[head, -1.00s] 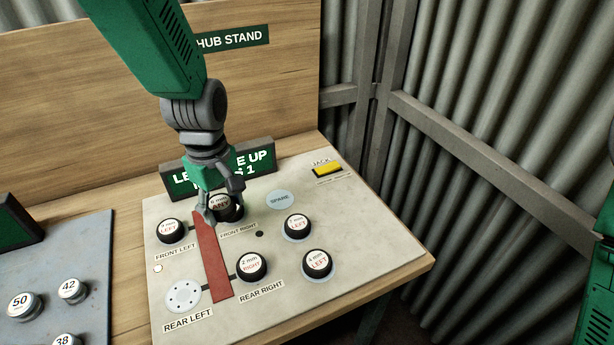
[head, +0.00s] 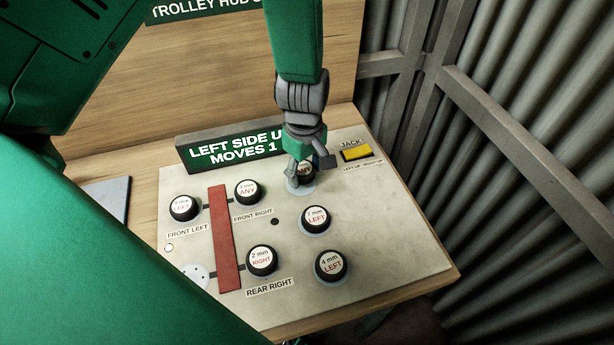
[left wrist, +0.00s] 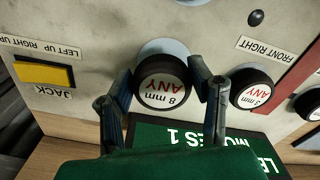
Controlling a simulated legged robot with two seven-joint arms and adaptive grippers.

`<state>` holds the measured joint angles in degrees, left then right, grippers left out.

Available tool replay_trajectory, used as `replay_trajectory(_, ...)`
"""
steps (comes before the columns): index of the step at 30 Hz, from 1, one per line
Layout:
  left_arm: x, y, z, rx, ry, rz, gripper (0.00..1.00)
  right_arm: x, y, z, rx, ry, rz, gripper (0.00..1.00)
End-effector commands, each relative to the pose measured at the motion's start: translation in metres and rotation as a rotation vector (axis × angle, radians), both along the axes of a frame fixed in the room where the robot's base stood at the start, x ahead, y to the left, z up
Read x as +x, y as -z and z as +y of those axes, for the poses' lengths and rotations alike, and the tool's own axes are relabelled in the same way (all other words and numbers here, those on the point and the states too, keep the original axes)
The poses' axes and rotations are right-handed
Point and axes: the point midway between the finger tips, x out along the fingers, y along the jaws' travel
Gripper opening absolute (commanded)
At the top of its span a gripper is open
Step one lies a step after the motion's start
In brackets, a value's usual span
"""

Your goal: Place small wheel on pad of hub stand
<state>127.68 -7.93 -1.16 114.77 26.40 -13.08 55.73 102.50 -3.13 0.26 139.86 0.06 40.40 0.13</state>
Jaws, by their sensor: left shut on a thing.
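My left gripper (head: 308,163) is shut on a small black wheel (head: 308,174) with a white cap. In the left wrist view the cap of this wheel (left wrist: 162,92) reads "8 mm ANY", and one finger lies on each side of it. The wheel is at the pale blue spare pad (head: 295,188) of the hub stand, whose rim (left wrist: 164,47) shows behind the wheel. I cannot tell whether wheel and pad touch. A "3 mm ANY" wheel (head: 247,192) sits at front right. The rear left pad (head: 196,275) is bare and partly hidden by my arm. My right gripper is out of view.
Other wheels stand at front left (head: 183,208), rear right (head: 262,261) and on the right-hand pads (head: 316,219) (head: 331,265). A red bar (head: 225,240) lies between the hubs. The sign (head: 234,148) stands behind; the yellow jack switch (head: 356,152) is right of my gripper.

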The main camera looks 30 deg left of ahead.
Motion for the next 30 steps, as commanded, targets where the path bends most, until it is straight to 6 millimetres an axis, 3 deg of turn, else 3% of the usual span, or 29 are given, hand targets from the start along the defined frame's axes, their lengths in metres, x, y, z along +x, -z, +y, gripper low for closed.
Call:
replay_trajectory(3, 0.000, 0.020, 0.001, -0.002, -0.001, 0.003, 0.18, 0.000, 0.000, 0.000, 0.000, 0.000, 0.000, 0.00)
replay_trajectory(6, -0.001, 0.027, 0.001, -0.001, 0.000, 0.002, 0.18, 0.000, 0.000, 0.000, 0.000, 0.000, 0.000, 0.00)
replay_trajectory(16, 0.000, 0.029, 0.000, 0.000, 0.000, 0.001, 0.18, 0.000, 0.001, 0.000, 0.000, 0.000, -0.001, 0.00)
replay_trajectory(17, 0.000, 0.029, 0.000, 0.000, 0.000, 0.000, 0.58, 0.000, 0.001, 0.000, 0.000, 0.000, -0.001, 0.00)
replay_trajectory(18, 0.000, 0.029, 0.000, 0.000, 0.000, 0.001, 0.68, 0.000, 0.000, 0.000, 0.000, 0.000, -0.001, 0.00)
replay_trajectory(30, 0.000, 0.022, 0.000, 0.000, 0.000, -0.001, 0.68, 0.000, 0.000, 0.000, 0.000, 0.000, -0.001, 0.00)
